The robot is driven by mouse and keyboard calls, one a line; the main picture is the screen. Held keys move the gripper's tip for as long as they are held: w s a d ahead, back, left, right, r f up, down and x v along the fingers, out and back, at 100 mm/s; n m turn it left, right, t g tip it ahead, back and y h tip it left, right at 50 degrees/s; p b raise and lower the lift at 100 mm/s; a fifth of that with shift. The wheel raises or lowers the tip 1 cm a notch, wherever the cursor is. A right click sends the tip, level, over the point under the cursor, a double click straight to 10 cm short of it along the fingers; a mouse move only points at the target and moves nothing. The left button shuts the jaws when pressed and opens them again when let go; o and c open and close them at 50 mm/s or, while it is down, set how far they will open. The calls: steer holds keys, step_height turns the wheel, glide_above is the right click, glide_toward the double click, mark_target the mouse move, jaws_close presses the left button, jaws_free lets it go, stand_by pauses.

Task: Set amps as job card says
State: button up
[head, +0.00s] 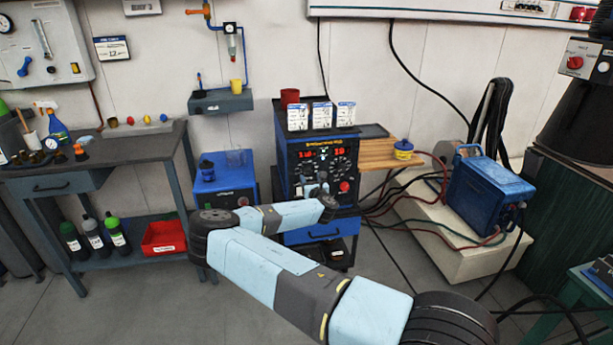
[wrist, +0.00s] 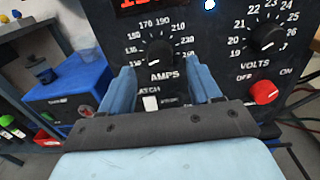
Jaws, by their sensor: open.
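The black welder (head: 318,160) has a front panel with red digits and several knobs. In the wrist view the black amps knob (wrist: 158,52) sits above the word AMPS, ringed by white numbers; its exact setting is hard to read. My gripper (wrist: 160,78) is open, its two blue fingers pointing at the panel, left and right of the amps knob and slightly below it. Contact cannot be told. It also shows in front of the panel in the head view (head: 316,192). Three white cards (head: 322,114) stand on the welder; their writing is too small to read.
The volts knob (wrist: 268,38) and a red off/on knob (wrist: 263,92) are right of the amps knob. A latch switch (wrist: 151,103) lies below it, between the fingers. A blue box (head: 223,182) stands left of the welder; cables (head: 385,200) run on the right.

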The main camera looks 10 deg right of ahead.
mark_target(308, 172)
steer(key=shift+w, duration=2.1)
steer(key=c, duration=1)
steer(key=shift+a, duration=0.3)
steer(key=shift+d, duration=0.15)
